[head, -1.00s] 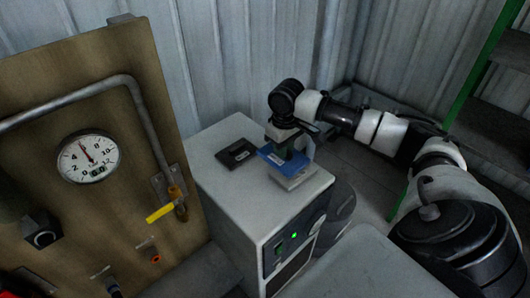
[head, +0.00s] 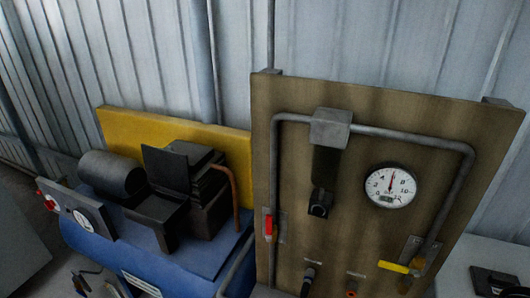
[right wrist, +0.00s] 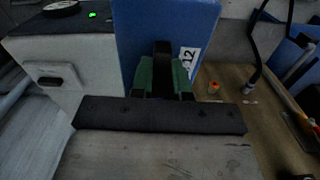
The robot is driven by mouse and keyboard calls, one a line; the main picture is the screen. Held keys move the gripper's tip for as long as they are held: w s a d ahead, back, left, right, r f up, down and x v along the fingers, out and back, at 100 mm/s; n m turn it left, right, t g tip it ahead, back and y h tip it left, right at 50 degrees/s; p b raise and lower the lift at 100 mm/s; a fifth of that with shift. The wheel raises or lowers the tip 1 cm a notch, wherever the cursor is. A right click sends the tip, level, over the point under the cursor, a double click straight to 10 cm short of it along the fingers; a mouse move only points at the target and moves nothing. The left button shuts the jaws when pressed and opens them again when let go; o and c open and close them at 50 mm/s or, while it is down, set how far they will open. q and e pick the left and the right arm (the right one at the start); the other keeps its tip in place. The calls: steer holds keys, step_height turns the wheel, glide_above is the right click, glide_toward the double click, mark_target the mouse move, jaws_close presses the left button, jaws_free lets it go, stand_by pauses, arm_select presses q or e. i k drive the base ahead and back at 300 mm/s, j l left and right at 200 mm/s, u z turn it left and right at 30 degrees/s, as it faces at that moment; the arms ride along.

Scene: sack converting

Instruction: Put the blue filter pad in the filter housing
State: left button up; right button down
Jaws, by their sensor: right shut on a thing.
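The blue filter pad (right wrist: 140,30) stands large in the right wrist view, with a white label reading 12. My right gripper (right wrist: 163,75), with green finger pads, is shut on it. In the head view neither gripper shows. A black open box with a raised flat lid (head: 167,168) sits on the blue machine at the left; it may be the filter housing, but I cannot be sure. The inside of that box is mostly hidden from here.
A brown panel (head: 345,225) carries a round gauge (head: 390,186), grey pipe, a red-handled valve (head: 268,224) and a yellow-handled valve (head: 397,267). A yellow board (head: 115,133) stands behind the blue machine (head: 185,262). A black flat item (head: 495,281) lies on the white cabinet (head: 455,270).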

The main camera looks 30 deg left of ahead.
mark_target(158, 212)
steer(key=k+u, duration=0.2)
steer(key=u, duration=0.3)
steer(key=k+j+u, duration=0.15)
steer(key=u, duration=0.3)
steer(key=i+j+u, duration=0.85)
steer(key=i+j, duration=0.1)
steer(key=i, duration=0.2)
